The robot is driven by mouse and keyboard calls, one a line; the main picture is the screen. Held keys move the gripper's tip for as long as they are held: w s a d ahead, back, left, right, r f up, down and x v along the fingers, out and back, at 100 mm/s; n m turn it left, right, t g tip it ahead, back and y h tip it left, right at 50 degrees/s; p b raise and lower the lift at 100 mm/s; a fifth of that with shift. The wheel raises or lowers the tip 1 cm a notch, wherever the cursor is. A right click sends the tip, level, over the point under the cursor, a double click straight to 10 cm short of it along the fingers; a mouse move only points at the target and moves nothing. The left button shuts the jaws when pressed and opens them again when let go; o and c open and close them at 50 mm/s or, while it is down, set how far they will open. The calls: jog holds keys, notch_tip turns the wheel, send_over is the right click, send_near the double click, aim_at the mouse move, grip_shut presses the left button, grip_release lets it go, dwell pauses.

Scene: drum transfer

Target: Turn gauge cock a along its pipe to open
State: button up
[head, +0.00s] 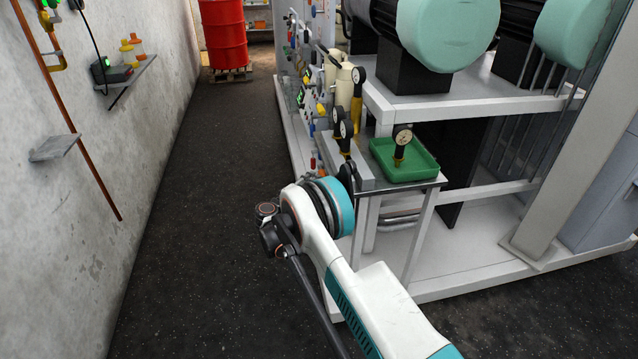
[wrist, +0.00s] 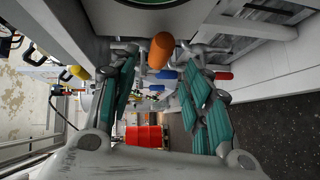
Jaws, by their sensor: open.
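My gripper (wrist: 160,70) shows in the wrist view with its two teal-padded fingers apart. An orange handle (wrist: 161,50) shows between and just beyond the fingertips; I cannot tell whether it touches them. Small blue handles (wrist: 157,88) lie farther back in the gap. A red handle (wrist: 222,75) is beside the right finger and a yellow one (wrist: 80,72) is left of the left finger. No label is readable, so I cannot tell which handle is gauge cock a. In the head view my arm hides the gripper beside the pipe panel (head: 312,95).
Dial gauges (head: 343,130) stand on the rack's near end. A green tray (head: 418,168) holding a gauge (head: 402,138) sits on a side shelf. A red drum (head: 224,35) stands far back. The dark aisle floor (head: 210,180) is clear between the wall and the rack.

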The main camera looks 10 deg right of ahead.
aim_at(322, 174)
jog(key=shift+b+x, duration=0.7)
jog(key=shift+x, duration=2.1)
jog(key=shift+c, duration=0.5)
grip_shut()
